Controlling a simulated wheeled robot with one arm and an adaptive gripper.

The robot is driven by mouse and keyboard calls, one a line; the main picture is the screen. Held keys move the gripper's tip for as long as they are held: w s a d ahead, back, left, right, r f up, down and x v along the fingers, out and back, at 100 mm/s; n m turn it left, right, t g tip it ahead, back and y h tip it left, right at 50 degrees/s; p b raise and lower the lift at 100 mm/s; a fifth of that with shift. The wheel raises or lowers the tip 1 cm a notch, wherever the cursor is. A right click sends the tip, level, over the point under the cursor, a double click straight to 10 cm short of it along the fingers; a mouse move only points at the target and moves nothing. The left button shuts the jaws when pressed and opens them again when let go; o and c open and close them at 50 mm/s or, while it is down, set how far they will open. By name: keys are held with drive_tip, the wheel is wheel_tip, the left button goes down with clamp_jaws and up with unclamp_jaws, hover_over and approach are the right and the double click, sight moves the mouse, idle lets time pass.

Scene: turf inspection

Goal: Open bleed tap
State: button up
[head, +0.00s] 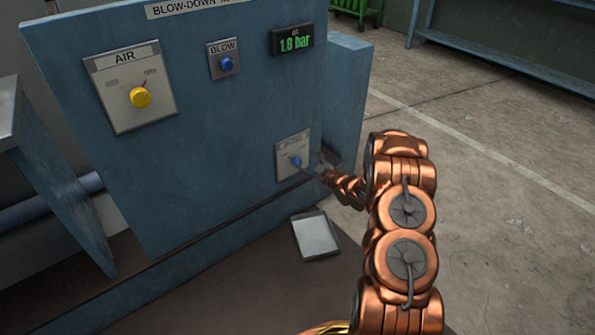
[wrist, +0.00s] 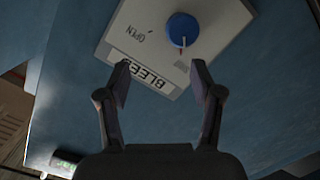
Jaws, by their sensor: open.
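The bleed tap is a round blue knob (head: 295,161) on a pale plate (head: 287,149) low on the right of the blue panel. In the wrist view the knob (wrist: 182,29) shows a white pointer mark with a red tip, and the plate (wrist: 150,50) reads BLEED and OPEN, upside down. The mark does not point at the word OPEN. My gripper (wrist: 159,80) is open and empty, its two fingers apart in front of the plate, with the knob beyond the fingertips. In the head view my gripper (head: 315,168) is close to the knob; contact cannot be told.
The blue panel (head: 200,130) also carries a yellow AIR knob (head: 140,97), a blue BLOW button (head: 226,63) and a display (head: 292,42) reading 1.8 bar. Open floor (head: 490,200) extends to the right.

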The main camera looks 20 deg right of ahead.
sight(299, 164)
wheel_tip(299, 164, down, 4)
drive_tip(key=s+t+y+b, duration=0.1)
drive_tip(key=b, duration=0.1)
drive_tip(key=shift+n, duration=0.3)
drive_tip(key=b+x, duration=0.2)
drive_tip(key=x, duration=0.4)
drive_tip(key=shift+w+a+f, duration=0.1)
drive_tip(key=shift+w+a, duration=0.1)
drive_tip(key=shift+a, duration=0.05)
drive_tip(key=shift+w, duration=0.5)
drive_tip(key=c, duration=1.2)
drive_tip(key=shift+o, duration=0.2)
